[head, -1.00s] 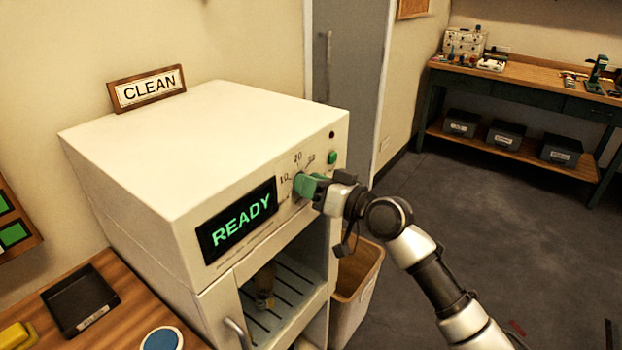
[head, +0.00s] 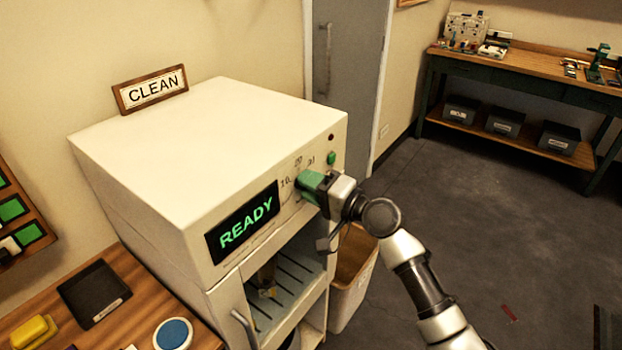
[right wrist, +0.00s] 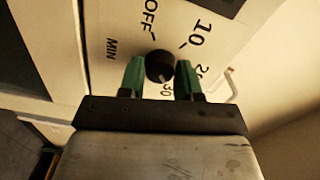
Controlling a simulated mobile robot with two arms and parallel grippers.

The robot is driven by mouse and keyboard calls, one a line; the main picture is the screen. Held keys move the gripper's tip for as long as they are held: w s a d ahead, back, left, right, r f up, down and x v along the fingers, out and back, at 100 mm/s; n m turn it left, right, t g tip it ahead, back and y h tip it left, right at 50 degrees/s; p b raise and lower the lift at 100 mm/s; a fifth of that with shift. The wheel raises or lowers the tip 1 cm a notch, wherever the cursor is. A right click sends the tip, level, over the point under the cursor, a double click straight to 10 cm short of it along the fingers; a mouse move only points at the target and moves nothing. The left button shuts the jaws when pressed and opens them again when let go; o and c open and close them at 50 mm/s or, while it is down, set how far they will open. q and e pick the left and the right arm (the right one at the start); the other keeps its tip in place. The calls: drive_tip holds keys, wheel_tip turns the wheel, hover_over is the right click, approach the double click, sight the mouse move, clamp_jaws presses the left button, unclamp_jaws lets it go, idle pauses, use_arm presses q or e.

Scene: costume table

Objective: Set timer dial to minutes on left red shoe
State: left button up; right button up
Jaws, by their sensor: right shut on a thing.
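The timer dial (right wrist: 160,66) is a small dark round knob on the white cabinet's front panel, with OFF, 10, 20, 30 and MIN printed around it. My right gripper (head: 305,184) is at this panel, its green fingers on either side of the dial, shut on it. In the right wrist view the green fingertips (right wrist: 160,75) flank the knob; which mark it points to is hard to tell. In the head view the gripper hides the dial. The white cabinet (head: 215,150) has a display (head: 243,222) reading READY. No red shoe is in view, nor is my left gripper.
A green button (head: 332,158) is above right of the dial. The cabinet's lower compartment (head: 285,280) is open, with a slatted shelf. A bin (head: 350,295) stands beside it. A black tray (head: 94,292) and a blue round pad (head: 172,334) lie on the wooden table.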

drive_tip(key=shift+m+p, duration=0.6)
drive_tip(key=shift+m, duration=0.6)
drive_tip(key=shift+f, duration=0.1)
drive_tip(key=o, duration=0.9)
drive_tip(key=shift+b+v, duration=1.3)
drive_tip(key=shift+v, duration=4.15)
